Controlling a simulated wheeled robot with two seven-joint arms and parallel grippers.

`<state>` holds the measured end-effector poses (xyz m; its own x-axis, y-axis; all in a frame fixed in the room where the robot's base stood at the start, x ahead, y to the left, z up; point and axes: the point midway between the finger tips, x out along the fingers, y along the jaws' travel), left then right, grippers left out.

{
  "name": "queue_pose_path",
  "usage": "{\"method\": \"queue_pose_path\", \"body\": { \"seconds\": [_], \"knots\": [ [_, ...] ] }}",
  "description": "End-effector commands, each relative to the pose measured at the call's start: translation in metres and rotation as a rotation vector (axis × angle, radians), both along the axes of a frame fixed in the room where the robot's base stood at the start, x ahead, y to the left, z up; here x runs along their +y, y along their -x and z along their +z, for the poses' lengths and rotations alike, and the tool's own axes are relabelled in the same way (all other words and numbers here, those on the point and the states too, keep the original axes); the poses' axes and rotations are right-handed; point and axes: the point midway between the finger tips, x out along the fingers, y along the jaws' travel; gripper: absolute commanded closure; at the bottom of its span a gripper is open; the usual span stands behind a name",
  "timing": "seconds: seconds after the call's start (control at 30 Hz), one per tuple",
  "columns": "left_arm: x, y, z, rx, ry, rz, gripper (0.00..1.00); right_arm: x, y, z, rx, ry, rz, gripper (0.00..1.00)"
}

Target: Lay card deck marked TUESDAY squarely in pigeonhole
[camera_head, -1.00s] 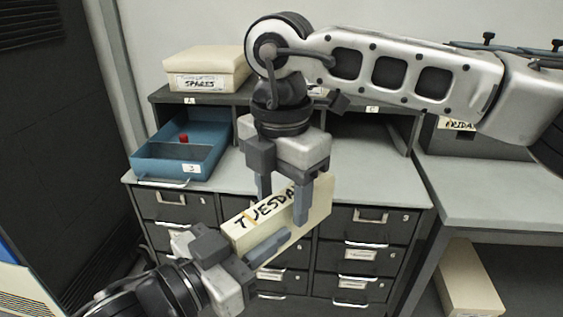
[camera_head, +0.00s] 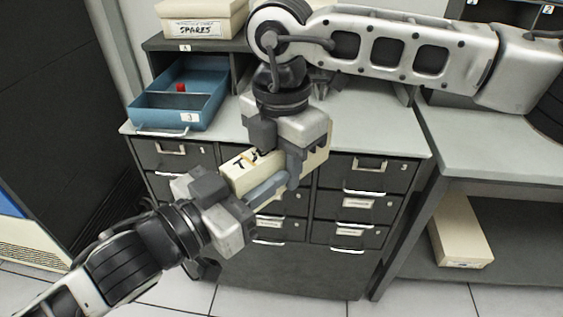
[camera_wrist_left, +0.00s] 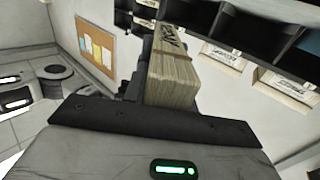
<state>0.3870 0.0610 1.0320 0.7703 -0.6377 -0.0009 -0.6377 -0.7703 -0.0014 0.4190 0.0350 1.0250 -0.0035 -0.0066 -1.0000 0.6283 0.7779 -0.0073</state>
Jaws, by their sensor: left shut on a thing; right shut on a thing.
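The cream card deck (camera_head: 240,181) marked TUESDAY is held in the air in front of the drawer cabinet, tilted, its right end higher. My left gripper (camera_head: 262,188) is shut on its lower left part. My right gripper (camera_head: 281,150) comes down from above and is shut on its right part, hiding most of the lettering. In the left wrist view the deck (camera_wrist_left: 172,80) stands out beyond the gripper, its layered card edges facing the camera. The pigeonholes (camera_head: 228,62) stand at the back of the cabinet top, partly behind my right arm. Label A shows; the other labels are hidden.
A blue open drawer tray (camera_head: 205,100) with a small red thing (camera_head: 181,87) sits on the cabinet top (camera_head: 350,137) at left. A SPARES box (camera_head: 200,18) rests on the pigeonhole unit. A cream box (camera_head: 460,232) lies on the low shelf at right.

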Motion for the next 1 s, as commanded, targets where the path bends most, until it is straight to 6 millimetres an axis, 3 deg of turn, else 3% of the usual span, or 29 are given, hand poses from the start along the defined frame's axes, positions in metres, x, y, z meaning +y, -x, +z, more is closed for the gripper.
{"method": "queue_pose_path", "body": {
  "seconds": [0.03,0.1,0.4,0.53,0.67,0.77,0.9,1.0],
  "knots": [
    [-0.003,0.004,0.002,-0.006,0.006,-0.014,0.64,0.003,0.0,0.002,-0.005,-0.01,0.006,1.0],
    [-0.003,0.003,0.002,-0.005,0.007,-0.013,0.47,0.003,0.0,0.002,-0.005,-0.01,0.006,1.0],
    [-0.001,0.001,-0.001,0.001,0.002,-0.004,0.47,0.003,0.001,0.002,-0.001,-0.007,0.008,1.0],
    [0.003,-0.004,-0.02,0.038,-0.002,0.034,0.47,0.003,0.002,0.002,0.001,-0.007,0.009,1.0],
    [0.016,-0.008,-0.069,0.129,-0.025,0.119,0.47,0.003,0.002,0.003,-0.001,-0.009,0.009,1.0],
    [0.031,-0.004,-0.118,0.218,-0.059,0.199,0.47,0.003,0.002,0.003,0.0,-0.01,0.009,1.0],
    [0.051,0.016,-0.185,0.35,-0.119,0.293,0.47,0.003,0.001,0.003,-0.002,-0.009,0.007,1.0],
    [0.063,0.037,-0.224,0.434,-0.161,0.341,0.47,0.003,0.001,0.002,-0.002,-0.007,0.005,1.0]
  ]
}}
